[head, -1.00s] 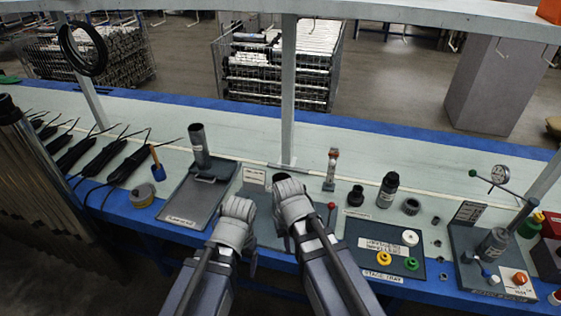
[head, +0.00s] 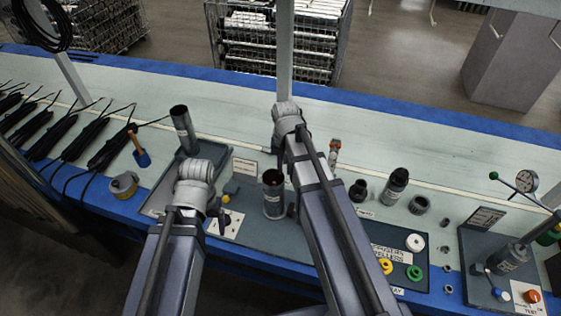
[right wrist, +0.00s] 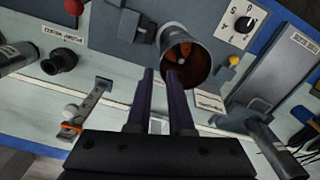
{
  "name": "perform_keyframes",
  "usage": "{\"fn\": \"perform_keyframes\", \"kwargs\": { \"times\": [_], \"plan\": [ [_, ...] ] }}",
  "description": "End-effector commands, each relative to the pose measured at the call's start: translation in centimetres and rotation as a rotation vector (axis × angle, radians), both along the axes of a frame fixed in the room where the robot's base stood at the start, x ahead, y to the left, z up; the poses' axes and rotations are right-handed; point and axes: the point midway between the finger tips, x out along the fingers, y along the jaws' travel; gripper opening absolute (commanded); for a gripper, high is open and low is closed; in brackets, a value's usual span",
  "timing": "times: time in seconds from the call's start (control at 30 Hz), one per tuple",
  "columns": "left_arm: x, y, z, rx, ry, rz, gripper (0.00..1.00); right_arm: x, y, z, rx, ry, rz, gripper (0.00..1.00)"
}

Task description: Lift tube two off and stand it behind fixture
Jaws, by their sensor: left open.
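A dark open-topped tube (head: 273,196) stands upright on the grey fixture (head: 262,232). Its reddish-brown hollow inside shows in the right wrist view (right wrist: 193,62). I cannot read a number on it. Another dark tube (head: 184,132) stands upright at the back of the left tray. My left gripper (head: 197,182) is left of the fixture tube and apart from it; its wrist hides the fingers. My right gripper (head: 287,115) is behind and above the fixture tube. Its fingers are parted with nothing held in the right wrist view (right wrist: 162,75), one overlapping the tube's mouth.
The fixture has a knob panel (head: 232,224) and a yellow lamp (head: 230,188). A slim stand with an orange top (head: 334,150) and black fittings (head: 358,188) are to the right. A gauge station (head: 490,275) is far right. The bench behind the fixture has free room.

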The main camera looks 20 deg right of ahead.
Motion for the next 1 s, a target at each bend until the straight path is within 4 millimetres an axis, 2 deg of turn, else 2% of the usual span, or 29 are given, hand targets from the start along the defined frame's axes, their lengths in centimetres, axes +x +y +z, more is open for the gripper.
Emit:
{"fn": "perform_keyframes", "kwargs": {
  "times": [0.17, 0.37, 1.0],
  "plan": [
    [0.0, 0.0, -0.2, 0.000, 0.000, 0.000, 0.81, 0.0, 0.0, -0.2, 0.000, 0.000, 0.000, 0.20],
    [0.0, 0.0, -1.5, 0.000, 0.000, 0.000, 0.81, 0.0, 0.0, -1.5, 0.000, 0.000, 0.001, 0.20],
    [0.0, 0.0, -10.2, 0.000, 0.000, 0.000, 0.81, 0.0, 0.1, -10.2, 0.000, 0.000, 0.001, 0.20]
  ]
}}
